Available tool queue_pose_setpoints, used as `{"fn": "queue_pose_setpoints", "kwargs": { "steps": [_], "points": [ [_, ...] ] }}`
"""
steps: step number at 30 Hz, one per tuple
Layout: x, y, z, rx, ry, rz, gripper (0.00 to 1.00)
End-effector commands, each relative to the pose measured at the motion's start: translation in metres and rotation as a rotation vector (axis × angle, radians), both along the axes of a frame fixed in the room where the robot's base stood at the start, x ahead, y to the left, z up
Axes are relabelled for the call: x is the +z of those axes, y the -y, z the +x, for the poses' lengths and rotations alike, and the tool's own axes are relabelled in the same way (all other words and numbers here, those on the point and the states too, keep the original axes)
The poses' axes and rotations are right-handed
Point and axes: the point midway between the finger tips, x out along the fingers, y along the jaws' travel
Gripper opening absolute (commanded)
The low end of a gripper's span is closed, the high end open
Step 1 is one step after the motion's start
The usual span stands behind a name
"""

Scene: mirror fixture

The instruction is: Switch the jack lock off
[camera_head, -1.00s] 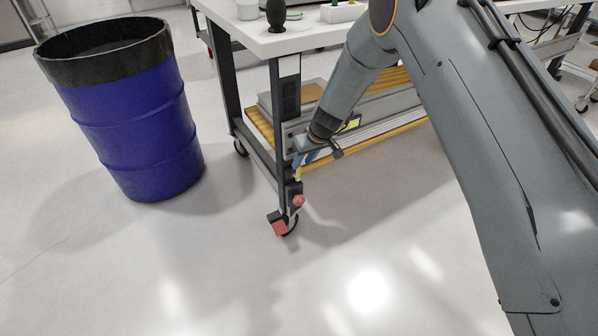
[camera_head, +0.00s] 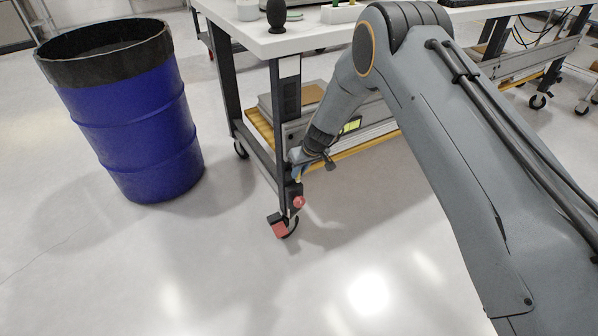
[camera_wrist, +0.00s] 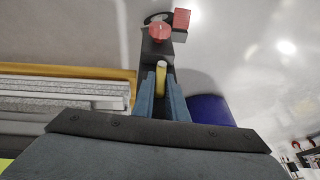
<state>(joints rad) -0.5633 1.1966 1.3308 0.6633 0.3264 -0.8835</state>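The table leg (camera_head: 288,125) ends in a caster jack with a red knob (camera_head: 299,202) and a red pedal (camera_head: 279,229). In the wrist view the red knob (camera_wrist: 160,32) and red block (camera_wrist: 181,19) are at the top, beyond the fingers. A short yellow handle (camera_wrist: 161,78) on the dark jack body (camera_wrist: 157,50) lies between the blue fingertips. I cannot name the lock for certain; this handle may be it. My gripper (camera_head: 297,166) is beside the leg, just above the jack. In the wrist view my gripper (camera_wrist: 161,85) has its fingers apart around the handle, with narrow gaps.
A blue drum (camera_head: 135,115) with a black rim stands at left. The white tabletop (camera_head: 262,38) is above my gripper. A low shelf with a yellow edge (camera_head: 370,148) lies behind my wrist. The floor in front is clear.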

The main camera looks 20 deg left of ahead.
Motion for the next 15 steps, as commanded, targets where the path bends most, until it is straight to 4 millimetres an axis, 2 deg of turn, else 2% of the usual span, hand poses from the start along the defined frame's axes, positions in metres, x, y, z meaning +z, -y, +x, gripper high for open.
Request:
{"fn": "queue_pose_setpoints", "kwargs": {
  "steps": [15],
  "points": [
    [-0.0035, 0.0045, 0.0072, -0.004, -0.088, 0.079, 0.00]
  ]
}}
